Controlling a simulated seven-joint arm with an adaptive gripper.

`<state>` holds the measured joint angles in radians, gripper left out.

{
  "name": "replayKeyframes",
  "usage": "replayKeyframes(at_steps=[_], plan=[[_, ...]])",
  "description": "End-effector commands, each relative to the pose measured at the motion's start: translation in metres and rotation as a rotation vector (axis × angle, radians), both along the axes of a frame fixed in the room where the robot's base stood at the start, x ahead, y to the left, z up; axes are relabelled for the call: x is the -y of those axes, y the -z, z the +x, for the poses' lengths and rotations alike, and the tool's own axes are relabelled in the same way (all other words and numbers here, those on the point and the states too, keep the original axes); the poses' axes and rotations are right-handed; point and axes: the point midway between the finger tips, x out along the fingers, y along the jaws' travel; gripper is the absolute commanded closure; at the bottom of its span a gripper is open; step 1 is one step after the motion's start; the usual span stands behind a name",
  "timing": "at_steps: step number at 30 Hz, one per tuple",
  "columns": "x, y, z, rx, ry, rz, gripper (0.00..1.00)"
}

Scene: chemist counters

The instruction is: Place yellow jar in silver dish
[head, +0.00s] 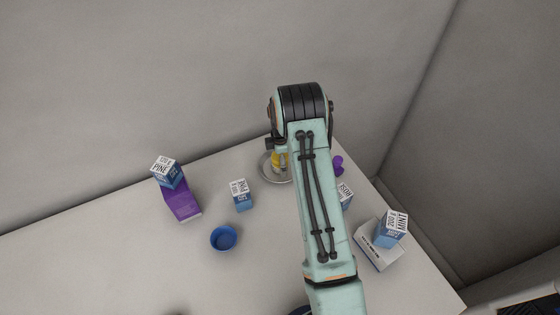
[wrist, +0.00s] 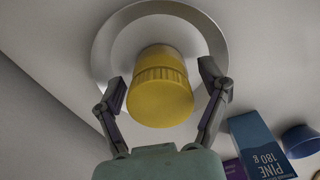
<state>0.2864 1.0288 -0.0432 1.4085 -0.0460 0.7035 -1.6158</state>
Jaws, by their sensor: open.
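The yellow jar (wrist: 160,92) is in the wrist view, its ribbed lid towards the camera. The silver dish (wrist: 103,45) shows around and behind it, and the jar appears to stand inside the dish's rim. My gripper (wrist: 163,80) is open, one finger on each side of the jar, with visible gaps between fingers and jar. In the head view only a sliver of the yellow jar (head: 279,160) shows beside my arm, over the silver dish (head: 266,173). My arm hides the dish's right part. The jar's base contact is hidden.
A blue-and-white pine box (head: 241,195) and a blue bowl (head: 223,238) stand left of my arm. Another pine box (head: 168,174) sits on a purple box (head: 183,203). A mint box (head: 391,229) rests on a white box (head: 374,250) at right. A purple item (head: 338,164) is near the dish.

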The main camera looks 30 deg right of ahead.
Motion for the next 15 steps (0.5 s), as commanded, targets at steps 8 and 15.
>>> replayKeyframes(at_steps=[8,15], plan=[[0.0,-0.041,0.001,0.005,-0.001,-0.001,0.25],[0.0,-0.095,0.001,0.004,-0.001,-0.001,0.25]])
